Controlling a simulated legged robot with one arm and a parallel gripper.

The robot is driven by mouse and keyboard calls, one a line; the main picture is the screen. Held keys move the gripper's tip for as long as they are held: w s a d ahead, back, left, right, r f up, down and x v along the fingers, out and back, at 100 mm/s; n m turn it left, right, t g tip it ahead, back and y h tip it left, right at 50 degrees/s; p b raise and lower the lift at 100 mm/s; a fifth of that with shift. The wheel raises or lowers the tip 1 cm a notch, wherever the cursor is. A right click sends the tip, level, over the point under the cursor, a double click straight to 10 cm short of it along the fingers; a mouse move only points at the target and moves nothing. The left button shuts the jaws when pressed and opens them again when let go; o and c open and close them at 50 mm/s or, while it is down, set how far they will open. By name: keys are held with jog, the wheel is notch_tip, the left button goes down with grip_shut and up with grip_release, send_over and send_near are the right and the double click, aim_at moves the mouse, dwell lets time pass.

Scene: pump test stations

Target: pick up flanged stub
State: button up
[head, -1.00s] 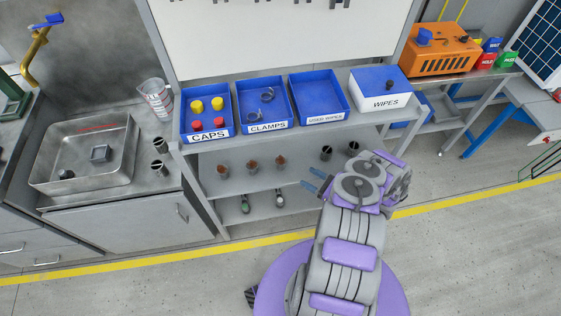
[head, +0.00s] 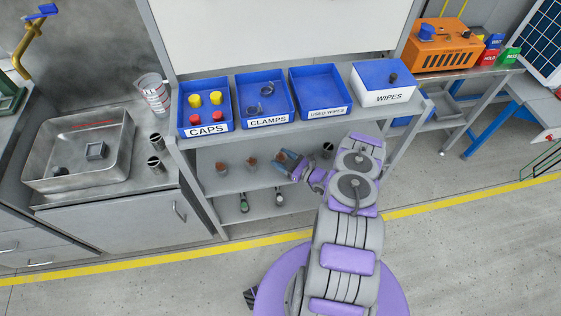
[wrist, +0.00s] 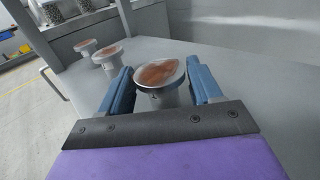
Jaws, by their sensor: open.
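Three grey flanged stubs with rusty brown tops stand upright on the middle shelf: a left one (head: 222,168), a middle one (head: 251,164) and a right one (head: 281,155), which my gripper partly hides. My gripper (head: 289,166) reaches in from the right at shelf height. In the wrist view my gripper's (wrist: 158,92) blue fingers are open on either side of the nearest stub (wrist: 160,82), and I cannot tell whether they touch it. The other two stubs (wrist: 107,58) (wrist: 85,47) stand beyond the left finger.
On the rack's top are trays of caps (head: 206,119) and clamps (head: 265,101), a used wipes tray (head: 320,94) and a wipes box (head: 383,84). A dark-mouthed cylinder (head: 328,150) stands right of the stubs. Two small items (head: 279,197) (head: 244,203) lie on the bottom shelf.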

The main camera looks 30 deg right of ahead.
jog(key=shift+w+a, duration=0.15)
jog(key=shift+w, duration=0.2)
jog(key=c, duration=1)
jog(key=shift+o, duration=0.2)
